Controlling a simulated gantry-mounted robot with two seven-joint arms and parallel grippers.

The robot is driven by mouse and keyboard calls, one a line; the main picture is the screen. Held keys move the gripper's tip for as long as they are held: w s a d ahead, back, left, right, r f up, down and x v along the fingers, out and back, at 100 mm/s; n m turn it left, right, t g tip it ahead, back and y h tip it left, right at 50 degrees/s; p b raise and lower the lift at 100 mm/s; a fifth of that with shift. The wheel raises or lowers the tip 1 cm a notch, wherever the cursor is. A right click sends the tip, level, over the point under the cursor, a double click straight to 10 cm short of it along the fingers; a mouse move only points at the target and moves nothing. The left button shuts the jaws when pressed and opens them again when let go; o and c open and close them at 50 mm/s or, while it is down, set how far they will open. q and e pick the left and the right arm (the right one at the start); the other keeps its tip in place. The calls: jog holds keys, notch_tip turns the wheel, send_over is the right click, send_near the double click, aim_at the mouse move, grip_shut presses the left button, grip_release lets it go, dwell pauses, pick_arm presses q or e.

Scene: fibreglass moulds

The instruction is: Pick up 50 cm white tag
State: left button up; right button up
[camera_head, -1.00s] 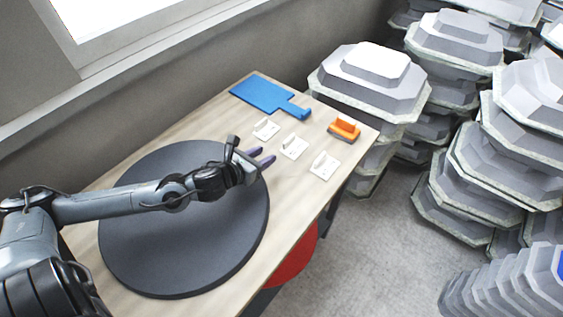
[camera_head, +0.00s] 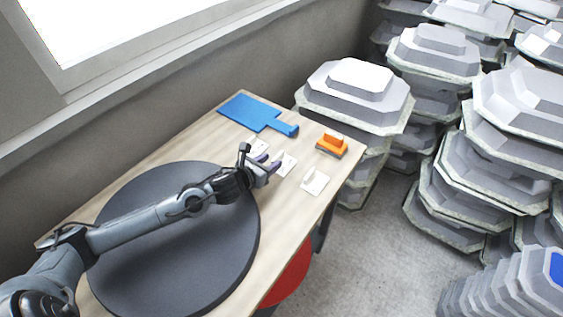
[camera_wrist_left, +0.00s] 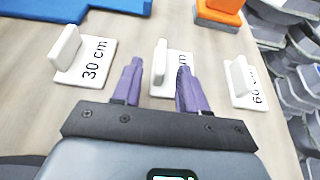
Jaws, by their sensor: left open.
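Three white tags with upright grips lie in a row on the wooden table. The middle tag (camera_wrist_left: 178,62) is partly hidden by my left gripper, and only "cm" of its label shows; it also shows in the head view (camera_head: 287,162). The left tag (camera_wrist_left: 93,62) reads "30 cm", and the right tag (camera_wrist_left: 246,84) reads "60 cm". My left gripper (camera_wrist_left: 158,82) is open, with purple fingers on either side of the middle tag's upright grip in the wrist view. In the head view, the gripper (camera_head: 270,168) is close to the middle tag. My right gripper is not in view.
A blue board with a handle (camera_head: 252,113) and an orange-and-grey block (camera_head: 331,146) lie beyond the tags. A large dark round disc (camera_head: 180,240) covers the table's near part. Stacked grey moulds (camera_head: 354,95) stand beyond the table's end.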

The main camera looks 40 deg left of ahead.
aim_at(284, 162)
pick_arm(q)
jog(key=shift+x, duration=1.3)
grip_shut()
jog(key=shift+r, duration=0.1)
